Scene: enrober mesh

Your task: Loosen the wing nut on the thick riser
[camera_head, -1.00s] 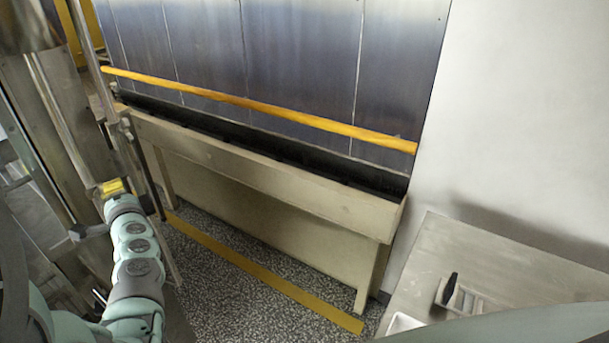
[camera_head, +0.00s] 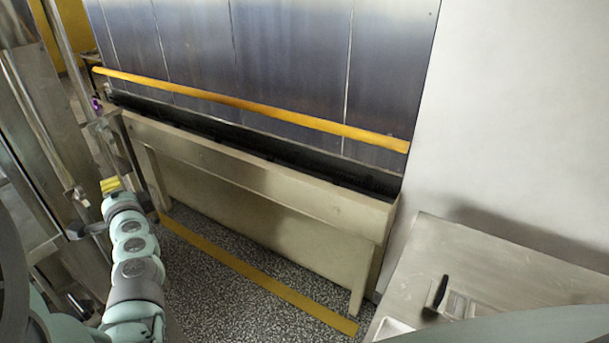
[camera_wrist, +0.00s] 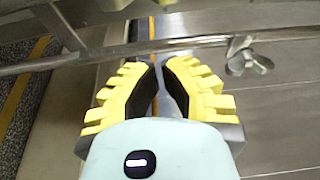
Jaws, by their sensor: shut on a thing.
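In the wrist view my gripper (camera_wrist: 161,66) has yellow, stepped fingers with dark pads. Its tips are by a grey metal rod (camera_wrist: 95,63) that crosses the picture. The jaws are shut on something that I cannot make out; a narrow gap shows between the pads. A metal wing nut (camera_wrist: 247,56) is on the rod's right part, to the right of the fingers and apart from them. I cannot tell which upright is the thick riser. In the head view my gripper's yellow part (camera_head: 111,185) is at the left, beside the metal frame (camera_head: 75,195).
A beige trough (camera_head: 260,185) stands along the dark panelled wall, with a yellow rail (camera_head: 250,107) above it. A metal table (camera_head: 480,265) with a black-handled tool (camera_head: 441,292) is at the lower right. A slanting bar (camera_wrist: 66,28) meets the rod at the left. Speckled floor lies open between.

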